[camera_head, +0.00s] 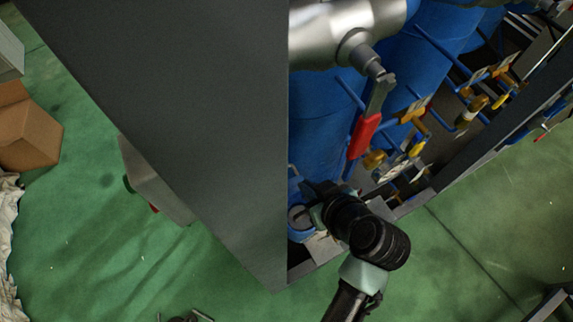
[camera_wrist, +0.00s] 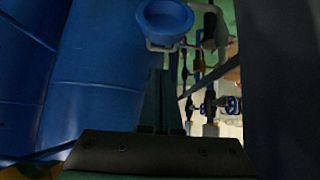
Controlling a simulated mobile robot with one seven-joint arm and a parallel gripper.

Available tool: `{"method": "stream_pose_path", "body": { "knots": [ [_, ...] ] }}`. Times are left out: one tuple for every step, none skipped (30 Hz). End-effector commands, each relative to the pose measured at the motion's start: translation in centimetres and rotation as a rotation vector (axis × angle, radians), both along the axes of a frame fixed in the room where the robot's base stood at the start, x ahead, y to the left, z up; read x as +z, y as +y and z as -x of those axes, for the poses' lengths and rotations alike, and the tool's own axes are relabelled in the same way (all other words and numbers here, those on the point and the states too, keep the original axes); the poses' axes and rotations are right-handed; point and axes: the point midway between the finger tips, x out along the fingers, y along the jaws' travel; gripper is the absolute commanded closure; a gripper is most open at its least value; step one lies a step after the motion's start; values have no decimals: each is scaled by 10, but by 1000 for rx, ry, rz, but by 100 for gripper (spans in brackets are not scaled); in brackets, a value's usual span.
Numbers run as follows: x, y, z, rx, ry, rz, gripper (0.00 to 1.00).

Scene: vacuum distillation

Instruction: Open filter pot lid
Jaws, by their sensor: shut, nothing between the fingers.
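A round blue pot-like part with a raised rim (camera_wrist: 165,22) is at the top middle of the wrist view, with a pale bracket just below it. I cannot tell whether this is the filter pot or its lid. In the wrist view my gripper (camera_wrist: 162,85) is shut and empty, its fingers pointing up the picture towards the pale bracket. I cannot tell whether they touch it. In the head view my gripper (camera_head: 308,203) is small and dark, beside the blue tanks, and its fingertips are hard to make out. No separate lid can be made out.
Large blue tanks (camera_head: 320,120) stand behind my gripper. A red-handled valve (camera_head: 364,136) and several yellow-handled valves on blue pipes are to the right. A big dark grey panel (camera_head: 200,110) stands close on the left. Green floor (camera_head: 470,250) is open at lower right.

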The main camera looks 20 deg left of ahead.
Motion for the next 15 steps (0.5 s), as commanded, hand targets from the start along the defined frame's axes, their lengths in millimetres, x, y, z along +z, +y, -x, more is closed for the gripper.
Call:
{"method": "stream_pose_path", "body": {
  "knots": [
    [-6, 6, -5, 3, 3, -1, 100],
    [-10, 8, -8, 2, 3, -2, 100],
    [-16, 13, -12, 2, 4, -1, 100],
    [-20, 16, -15, 3, 3, -1, 100],
    [-24, 19, -19, 2, 2, -1, 100],
    [-29, 22, -23, 1, 2, 0, 100],
    [-33, 25, -25, 1, 3, -1, 100],
    [-37, 28, -28, 2, 3, 0, 100],
    [-42, 32, -32, 1, 1, -1, 100],
    [-46, 34, -35, 2, 0, 0, 100],
    [-49, 37, -38, 2, 1, 0, 100],
    [-54, 40, -41, 2, 2, 1, 100],
    [-56, 42, -43, 1, 1, 1, 100],
    [-59, 44, -45, 1, 1, 1, 100],
    [-63, 46, -48, 1, 1, 0, 100]
  ]
}}
